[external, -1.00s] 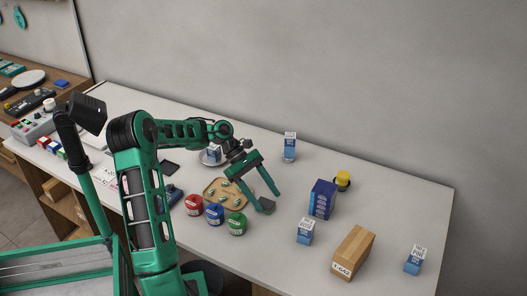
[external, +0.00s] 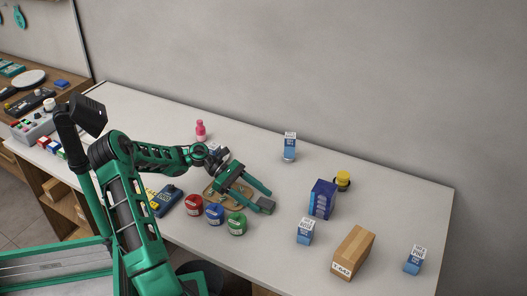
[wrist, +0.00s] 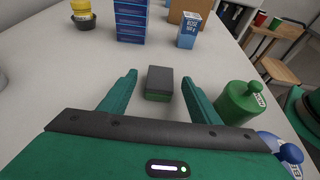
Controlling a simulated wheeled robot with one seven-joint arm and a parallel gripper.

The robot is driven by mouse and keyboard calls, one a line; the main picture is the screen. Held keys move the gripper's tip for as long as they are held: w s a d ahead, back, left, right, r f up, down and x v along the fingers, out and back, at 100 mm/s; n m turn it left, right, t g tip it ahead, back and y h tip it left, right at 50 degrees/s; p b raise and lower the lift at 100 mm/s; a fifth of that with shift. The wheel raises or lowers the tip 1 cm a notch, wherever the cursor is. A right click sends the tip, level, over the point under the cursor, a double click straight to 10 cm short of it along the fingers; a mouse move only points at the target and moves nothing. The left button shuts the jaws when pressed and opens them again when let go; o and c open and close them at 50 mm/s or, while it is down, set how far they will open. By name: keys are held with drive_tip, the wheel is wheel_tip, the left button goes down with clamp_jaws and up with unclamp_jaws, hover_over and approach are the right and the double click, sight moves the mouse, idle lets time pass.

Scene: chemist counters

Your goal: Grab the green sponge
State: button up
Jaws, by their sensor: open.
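The green sponge (wrist: 158,84) is a small block with a dark grey top and green sides. In the wrist view it lies on the counter between and just ahead of my two fingertips. My gripper (wrist: 159,82) is open, with one green finger on each side of the sponge and a visible gap to each. In the external view the sponge (external: 266,206) sits by the tips of my gripper (external: 266,200), which reaches low over the counter. One fingertip partly overlaps it there.
A green jar (external: 237,223), a blue jar (external: 214,214) and a red jar (external: 193,205) stand left of the sponge. A blue box (external: 321,199), a milk-like carton (external: 305,232) and a cardboard box (external: 353,252) stand to its right. A wooden tray (external: 212,192) lies under my arm.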

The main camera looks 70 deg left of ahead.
sight(265, 202)
drive_tip(key=shift+x, duration=1.7)
drive_tip(key=c, duration=1.1)
